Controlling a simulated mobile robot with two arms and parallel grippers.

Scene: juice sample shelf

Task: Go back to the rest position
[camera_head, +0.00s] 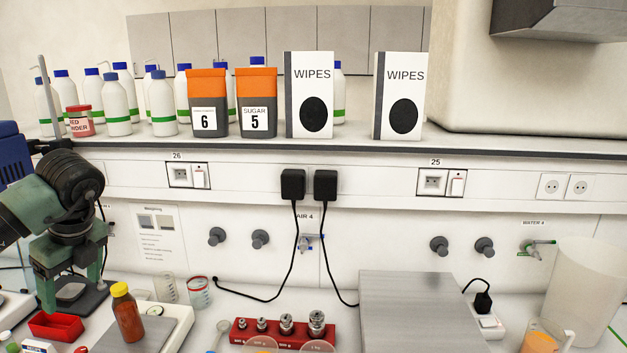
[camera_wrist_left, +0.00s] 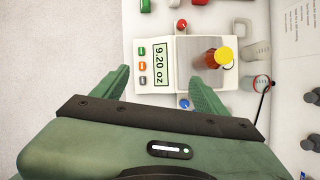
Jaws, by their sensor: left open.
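My left gripper (camera_head: 70,288) hangs at the left of the head view, fingers pointing down, in front of the shelf wall. In the left wrist view its two green fingers (camera_wrist_left: 160,80) are spread wide with nothing between them. A juice bottle (camera_head: 128,317) with a yellow cap stands upright on the scale (camera_head: 172,330), to the right of the gripper and apart from it. In the wrist view the bottle (camera_wrist_left: 222,57) is on the scale's metal plate, and the scale display (camera_wrist_left: 159,65) reads 9.20 oz. My right gripper is not in view.
A red tray (camera_head: 56,325) lies below the left gripper. Cups (camera_head: 199,292), a red weight block (camera_head: 285,333) and a grey metal box (camera_head: 420,310) stand on the bench. The shelf above (camera_head: 350,148) carries white bottles, bags and two WIPES boxes (camera_head: 309,95).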

